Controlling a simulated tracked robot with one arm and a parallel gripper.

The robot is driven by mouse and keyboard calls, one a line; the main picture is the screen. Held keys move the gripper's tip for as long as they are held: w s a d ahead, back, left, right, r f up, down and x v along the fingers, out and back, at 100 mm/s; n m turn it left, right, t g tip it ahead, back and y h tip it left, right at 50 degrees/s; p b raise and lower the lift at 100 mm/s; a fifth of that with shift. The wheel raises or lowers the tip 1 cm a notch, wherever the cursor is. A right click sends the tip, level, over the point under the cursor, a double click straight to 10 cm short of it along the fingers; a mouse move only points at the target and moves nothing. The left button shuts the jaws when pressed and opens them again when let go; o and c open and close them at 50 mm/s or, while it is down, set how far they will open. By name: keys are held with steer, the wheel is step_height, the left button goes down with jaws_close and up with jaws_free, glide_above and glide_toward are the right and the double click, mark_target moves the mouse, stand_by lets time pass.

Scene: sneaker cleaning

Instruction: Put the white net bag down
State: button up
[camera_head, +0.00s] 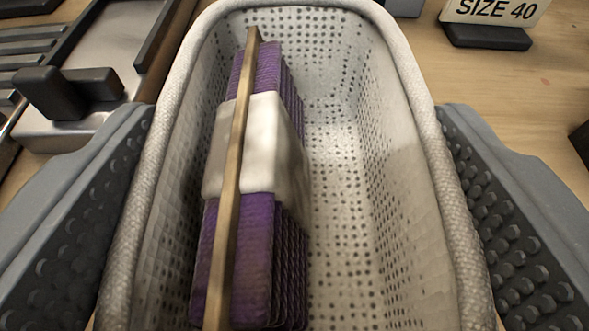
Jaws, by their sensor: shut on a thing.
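The white net bag (385,180) fills the middle of the view, an open-topped, perforated pale bag with a thick woven rim. My gripper (305,225) is shut on it, with one grey studded finger against each outer side. Inside the bag, toward its left wall, stands a purple ribbed item (245,245) with a white band (275,145) around its middle and a thin wooden strip (232,190) along it. The right half of the bag is empty. The bag's underside is hidden, so I cannot tell whether it touches the table.
A wooden table (400,60) lies beyond and around the bag. A metal device with a black knob (65,92) and a dark rack stand at the left. A "SIZE 40" sign (492,12) on a dark base stands at the upper right. A dark object edges in at far right.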

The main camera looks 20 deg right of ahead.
steer(key=o, duration=1)
steer(key=p+v, duration=0.1)
steer(key=v, duration=1.1)
